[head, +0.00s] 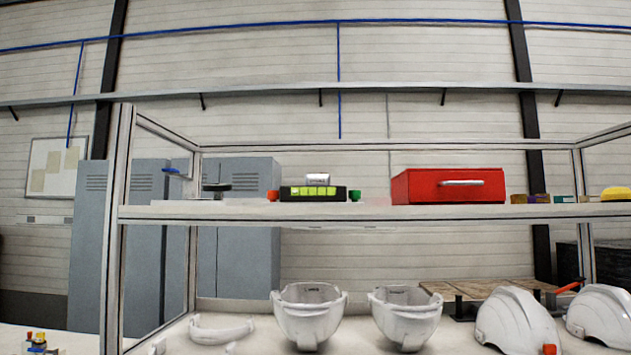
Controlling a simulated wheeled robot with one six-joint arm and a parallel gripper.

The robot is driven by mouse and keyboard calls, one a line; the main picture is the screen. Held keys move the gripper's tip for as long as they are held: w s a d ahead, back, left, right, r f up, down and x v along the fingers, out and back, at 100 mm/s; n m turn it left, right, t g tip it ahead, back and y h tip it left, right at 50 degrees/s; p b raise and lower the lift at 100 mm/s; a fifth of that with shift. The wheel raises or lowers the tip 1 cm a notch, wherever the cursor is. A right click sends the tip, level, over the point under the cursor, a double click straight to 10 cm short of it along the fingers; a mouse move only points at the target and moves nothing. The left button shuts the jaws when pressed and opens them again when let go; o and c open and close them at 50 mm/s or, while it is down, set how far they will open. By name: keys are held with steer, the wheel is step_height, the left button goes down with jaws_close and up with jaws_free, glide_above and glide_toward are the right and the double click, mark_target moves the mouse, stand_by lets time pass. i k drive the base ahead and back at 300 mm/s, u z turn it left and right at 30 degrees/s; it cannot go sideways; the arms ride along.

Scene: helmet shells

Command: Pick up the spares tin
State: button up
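No object in the head view is clearly marked as the spares tin. A small silver-white item (317,180) on the upper shelf (240,209) could be a tin, but it is too small to be sure. A red metal box (440,187) with a silver front handle stands to the right on the same shelf. My gripper is not in view.
White helmet shells (308,315) line the lower surface. Frame posts (116,240) flank the shelf. Small red (272,195) and green (355,195) items flank the black unit. Small boxes (537,198) and a yellow item (615,193) lie right. Upper shelf has gaps between items.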

mark_target(310, 179)
steer(key=k, duration=0.65)
steer(key=u, duration=0.9)
steer(key=i, duration=0.6)
steer(key=u, duration=0.55)
steer(key=i, duration=0.75)
steer(key=z, duration=0.85)
steer(key=i, duration=0.5)
steer(key=z, duration=0.55)
steer(key=k, duration=0.5)
steer(key=z, duration=0.1)
steer(key=i, duration=0.3)
steer(key=u, duration=0.05)
